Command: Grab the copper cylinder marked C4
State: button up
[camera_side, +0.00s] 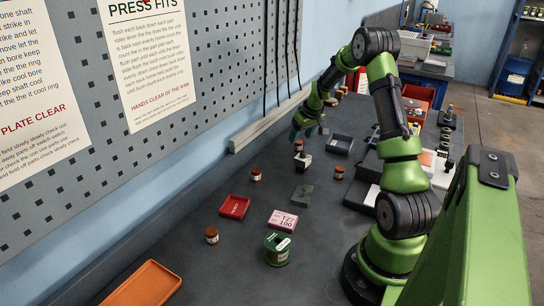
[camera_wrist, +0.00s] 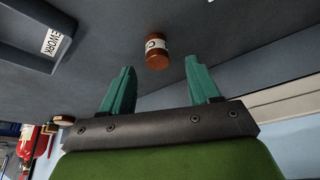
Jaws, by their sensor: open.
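In the wrist view a copper cylinder (camera_wrist: 157,59) with a white label lies just beyond my fingertips, roughly between them. A "C" shows on its label; the digit cannot be read. My gripper (camera_wrist: 160,66) is open, its two teal fingers apart with nothing between them. In the side view my gripper (camera_side: 296,132) is low over the far part of the bench. A copper cylinder (camera_side: 298,146) shows just below it, partly hard to make out. Other copper cylinders with white labels stand nearer, at left (camera_side: 256,174), right (camera_side: 339,172) and front (camera_side: 211,236); their marks are too small to read.
The pegboard wall runs along the left.

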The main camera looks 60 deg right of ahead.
aim_at(299, 142)
jog(key=x, duration=0.4)
jog(key=shift+d+f, duration=0.1)
jog(key=shift+f, duration=0.1)
jog(key=shift+s, duration=0.1)
jog(key=shift+c, duration=0.2)
grip_shut()
